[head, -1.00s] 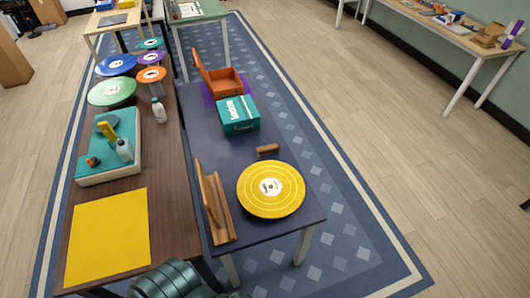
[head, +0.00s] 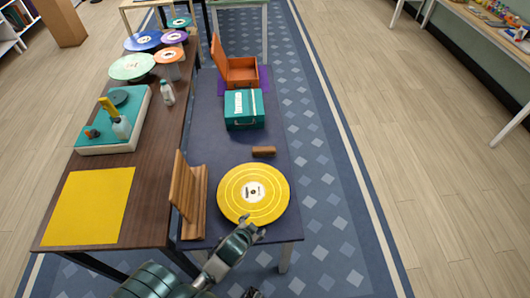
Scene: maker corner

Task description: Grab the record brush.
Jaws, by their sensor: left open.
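The record brush looks to be the small brown wooden block (head: 264,152) on the dark table, just beyond the yellow record (head: 232,207). It lies on its own, apart from the record and the teal case. My left gripper (head: 252,229) is open over the near edge of the yellow record, with the record between it and the brush. I cannot tell whether it touches the record. My right gripper cannot be made out.
A wooden rack (head: 186,196) stands left of the record. A teal case (head: 243,108) and an open orange case (head: 240,72) are farther back. The brown table (head: 140,187) on the left holds a yellow sheet (head: 88,206). The floor on the right is clear.

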